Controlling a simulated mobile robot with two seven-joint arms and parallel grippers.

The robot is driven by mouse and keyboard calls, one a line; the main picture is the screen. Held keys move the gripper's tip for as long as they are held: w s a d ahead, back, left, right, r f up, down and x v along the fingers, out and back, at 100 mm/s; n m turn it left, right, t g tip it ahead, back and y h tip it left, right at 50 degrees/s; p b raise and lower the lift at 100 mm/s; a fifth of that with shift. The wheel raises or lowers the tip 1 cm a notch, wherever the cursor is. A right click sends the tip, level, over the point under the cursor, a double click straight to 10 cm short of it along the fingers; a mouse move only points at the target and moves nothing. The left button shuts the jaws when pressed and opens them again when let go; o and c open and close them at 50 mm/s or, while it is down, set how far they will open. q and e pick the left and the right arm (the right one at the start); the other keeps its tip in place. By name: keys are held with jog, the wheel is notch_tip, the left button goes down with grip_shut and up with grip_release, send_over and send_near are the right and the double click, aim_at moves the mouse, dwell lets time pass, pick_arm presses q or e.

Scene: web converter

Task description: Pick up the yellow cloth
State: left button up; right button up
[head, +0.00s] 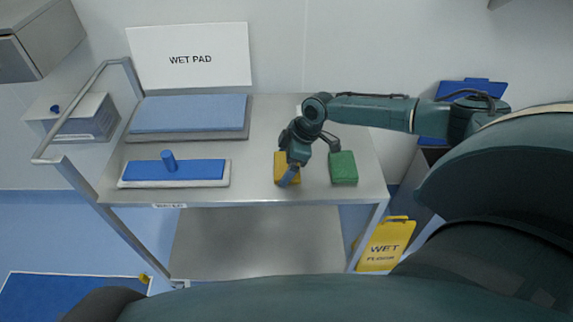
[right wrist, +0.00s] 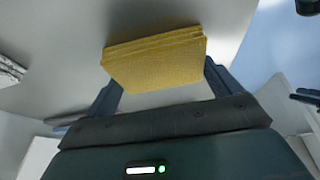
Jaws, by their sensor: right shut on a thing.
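The yellow cloth (head: 280,166) is a folded stack on the steel cart's top, right of the middle. My right gripper (head: 289,178) is over it from above in the head view. In the right wrist view the yellow cloth (right wrist: 155,60) sits between the two fingers of my right gripper (right wrist: 165,88), which are shut on it. Whether the cloth touches the cart top is hard to tell. My left gripper is not in view.
The steel cart (head: 255,125) also bears a green cloth (head: 343,167) just right of the yellow one, a blue mop pad (head: 173,171) with a handle, and a blue pad stack (head: 190,112). A yellow wet floor sign (head: 386,245) stands at the lower right.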

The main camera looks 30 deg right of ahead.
aim_at(285, 165)
notch_tip(285, 165, up, 10)
jog(key=shift+r, duration=0.2)
dwell(0.3)
